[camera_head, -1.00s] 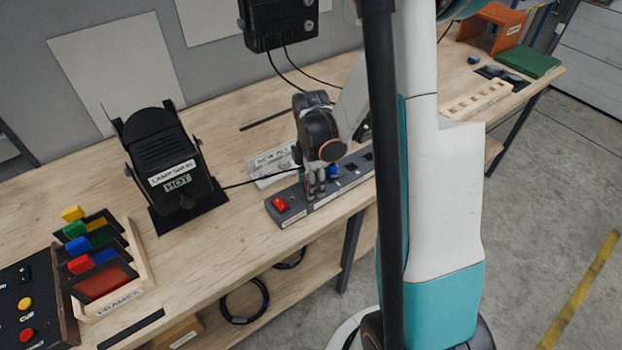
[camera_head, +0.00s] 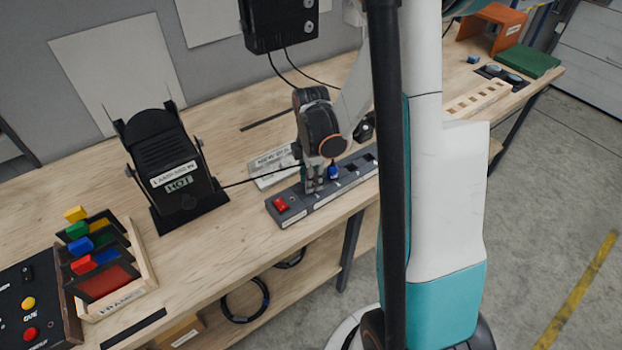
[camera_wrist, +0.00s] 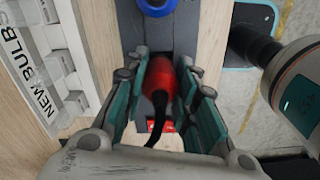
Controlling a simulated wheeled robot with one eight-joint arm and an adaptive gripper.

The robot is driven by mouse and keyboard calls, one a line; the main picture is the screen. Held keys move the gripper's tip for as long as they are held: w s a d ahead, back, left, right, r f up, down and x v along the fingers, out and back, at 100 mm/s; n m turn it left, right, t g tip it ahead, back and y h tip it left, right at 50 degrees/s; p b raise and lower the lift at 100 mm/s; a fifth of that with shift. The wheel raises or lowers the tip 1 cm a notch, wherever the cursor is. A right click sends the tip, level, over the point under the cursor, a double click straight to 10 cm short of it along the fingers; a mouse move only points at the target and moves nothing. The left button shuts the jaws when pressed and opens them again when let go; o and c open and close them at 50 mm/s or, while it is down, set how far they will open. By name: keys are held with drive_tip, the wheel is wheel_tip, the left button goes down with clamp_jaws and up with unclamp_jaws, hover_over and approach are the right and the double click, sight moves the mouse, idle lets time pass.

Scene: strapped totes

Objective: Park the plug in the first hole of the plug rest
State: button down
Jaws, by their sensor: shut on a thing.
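My gripper (camera_head: 314,186) points down over the near-left part of a dark grey power strip (camera_head: 325,197). It is shut on a red plug (camera_wrist: 160,76) with a black cord, seen between the fingers in the wrist view. The plug stands at the strip, between its red switch (camera_head: 281,204) and a blue plug (camera_head: 333,173); whether it is fully seated I cannot tell. The fingers hide it in the head view. A pale wooden block with a row of holes (camera_head: 455,112), likely the plug rest, lies at the far right of the bench; its holes look empty.
A black lamp (camera_head: 172,165) marked HOT stands left, its cord running to the gripper. A NEW BULB tray (camera_head: 268,168) lies behind the strip. A frames rack (camera_head: 140,285) stands front left. A green box (camera_head: 528,59) and orange stand (camera_head: 492,30) are beyond the block.

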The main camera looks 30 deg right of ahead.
drive_tip(key=shift+r+p, duration=1)
drive_tip(key=shift+r, duration=0.75)
